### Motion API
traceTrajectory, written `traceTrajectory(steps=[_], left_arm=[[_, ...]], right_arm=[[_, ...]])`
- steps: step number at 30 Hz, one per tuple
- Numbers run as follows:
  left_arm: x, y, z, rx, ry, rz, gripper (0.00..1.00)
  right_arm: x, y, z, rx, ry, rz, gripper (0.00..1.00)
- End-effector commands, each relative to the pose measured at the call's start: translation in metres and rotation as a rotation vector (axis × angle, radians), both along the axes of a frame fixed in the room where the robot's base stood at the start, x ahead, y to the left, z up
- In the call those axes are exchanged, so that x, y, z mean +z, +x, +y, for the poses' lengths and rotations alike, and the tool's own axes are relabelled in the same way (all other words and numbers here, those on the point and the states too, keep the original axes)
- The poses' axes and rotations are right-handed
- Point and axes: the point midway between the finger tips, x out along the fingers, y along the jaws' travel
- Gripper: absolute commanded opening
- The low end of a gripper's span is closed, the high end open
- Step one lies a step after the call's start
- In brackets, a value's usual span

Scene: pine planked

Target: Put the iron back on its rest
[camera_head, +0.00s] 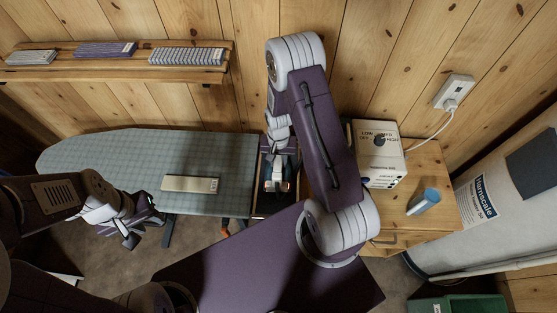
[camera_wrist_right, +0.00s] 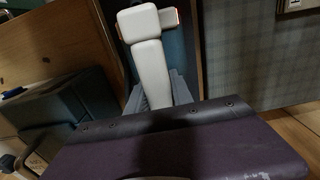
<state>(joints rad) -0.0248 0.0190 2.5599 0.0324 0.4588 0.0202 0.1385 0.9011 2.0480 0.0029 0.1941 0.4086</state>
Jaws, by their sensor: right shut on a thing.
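The ironing board (camera_head: 100,160) with a grey-blue checked cover fills the left half of the head view. At its right end is a narrow dark recessed area (camera_head: 272,206), which may be the iron's rest. My right gripper (camera_head: 277,184) points down there and is shut on a mostly hidden thing, probably the iron; a little dark blue shows beside the jaws. I cannot tell whether the held thing touches the rest. My left gripper (camera_head: 137,230) is open and empty before the board's front edge.
A cream flat block (camera_head: 190,184) lies on the board. A cord runs to a wall socket (camera_head: 455,92). A shelf (camera_head: 120,72) hangs above the board.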

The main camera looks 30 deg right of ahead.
Motion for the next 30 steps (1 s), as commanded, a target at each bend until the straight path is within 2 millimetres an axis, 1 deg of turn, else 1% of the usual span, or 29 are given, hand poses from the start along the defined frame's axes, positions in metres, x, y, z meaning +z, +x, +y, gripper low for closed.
traceTrajectory(steps=[2, 3, 4, 5, 13, 15, 17, 20, 27, 30], left_arm=[[-0.003, 0.000, 0.000, 0.000, 0.000, 0.000, 0.36], [-0.002, 0.000, 0.000, 0.000, 0.000, 0.000, 0.36], [-0.002, 0.000, 0.000, 0.000, 0.000, 0.000, 0.36], [-0.002, 0.000, 0.000, 0.000, 0.000, 0.000, 0.36], [-0.001, 0.000, 0.000, 0.000, 0.000, 0.000, 0.36], [0.002, 0.000, 0.000, 0.000, 0.000, 0.000, 0.36], [0.000, 0.000, 0.000, 0.000, 0.000, 0.000, 0.36], [-0.004, 0.000, 0.000, 0.000, 0.000, 0.000, 0.36], [-0.013, 0.000, 0.000, 0.000, 0.000, 0.000, 0.36], [-0.015, 0.000, 0.000, 0.000, 0.000, 0.000, 0.36]], right_arm=[[-0.003, 0.000, 0.000, 0.000, -0.001, -0.001, 0.00], [-0.002, 0.000, 0.000, 0.000, 0.000, 0.000, 0.38], [-0.002, 0.000, 0.000, 0.000, 0.000, 0.000, 0.47], [-0.002, 0.000, 0.000, 0.000, 0.000, 0.000, 0.49], [-0.001, 0.000, 0.000, 0.000, 0.000, 0.000, 0.49], [0.003, 0.000, 0.000, 0.000, 0.000, 0.000, 0.49], [0.006, 0.001, 0.000, 0.000, 0.000, -0.002, 0.49], [0.022, 0.002, 0.000, 0.000, -0.001, -0.005, 0.49], [0.078, 0.001, 0.000, 0.000, -0.001, -0.007, 0.49], [0.098, 0.001, 0.000, 0.000, -0.001, -0.005, 0.49]])
